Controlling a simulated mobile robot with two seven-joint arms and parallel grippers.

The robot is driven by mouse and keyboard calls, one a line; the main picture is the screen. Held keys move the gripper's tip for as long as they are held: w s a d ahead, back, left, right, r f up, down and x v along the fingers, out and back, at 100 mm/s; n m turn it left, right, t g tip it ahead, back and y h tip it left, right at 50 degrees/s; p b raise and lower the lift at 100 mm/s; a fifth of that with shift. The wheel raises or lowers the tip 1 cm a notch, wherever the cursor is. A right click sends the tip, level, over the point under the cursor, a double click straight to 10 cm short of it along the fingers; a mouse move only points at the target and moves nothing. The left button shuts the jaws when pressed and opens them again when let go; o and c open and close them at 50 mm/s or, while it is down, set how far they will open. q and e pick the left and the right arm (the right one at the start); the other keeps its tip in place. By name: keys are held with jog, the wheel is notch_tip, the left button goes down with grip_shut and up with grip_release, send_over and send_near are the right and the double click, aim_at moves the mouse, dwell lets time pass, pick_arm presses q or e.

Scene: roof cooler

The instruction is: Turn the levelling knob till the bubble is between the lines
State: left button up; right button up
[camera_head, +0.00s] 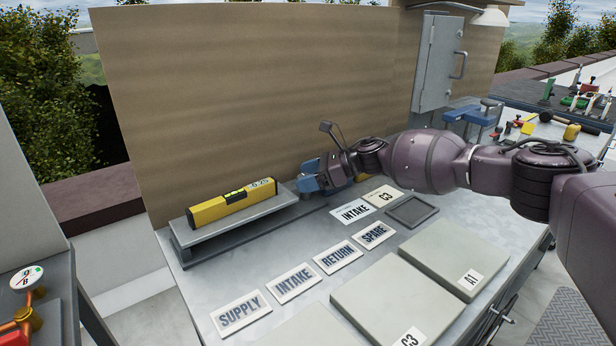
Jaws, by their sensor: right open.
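A yellow spirit level (233,203) lies along a raised grey platform (190,237) on the left of the bench. Its green vial (235,195) shows near the middle of its top edge, but the bubble and lines are too small to read. My right gripper (306,186) reaches in from the right and is open at the platform's right end, pointing left. The levelling knob cannot be made out clearly; the gripper covers the area just beyond that end. My left gripper is not in view.
Labels reading SUPPLY (240,313), INTAKE, RETURN and SPARE lie in a row in front. A small dark tray (411,211) and pale panels (453,262) lie to the right. A brown board (250,90) stands behind. A blue clamp (473,116) stands farther right.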

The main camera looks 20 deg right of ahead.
jog(key=shift+d, duration=0.1)
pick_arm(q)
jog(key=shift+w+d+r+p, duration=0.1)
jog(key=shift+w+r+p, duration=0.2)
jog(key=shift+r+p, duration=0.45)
pick_arm(e)
jog(key=v, duration=1)
jog(key=shift+s+d+r, duration=0.15)
jog(key=shift+d+r, duration=0.05)
jog(key=shift+d, duration=0.1)
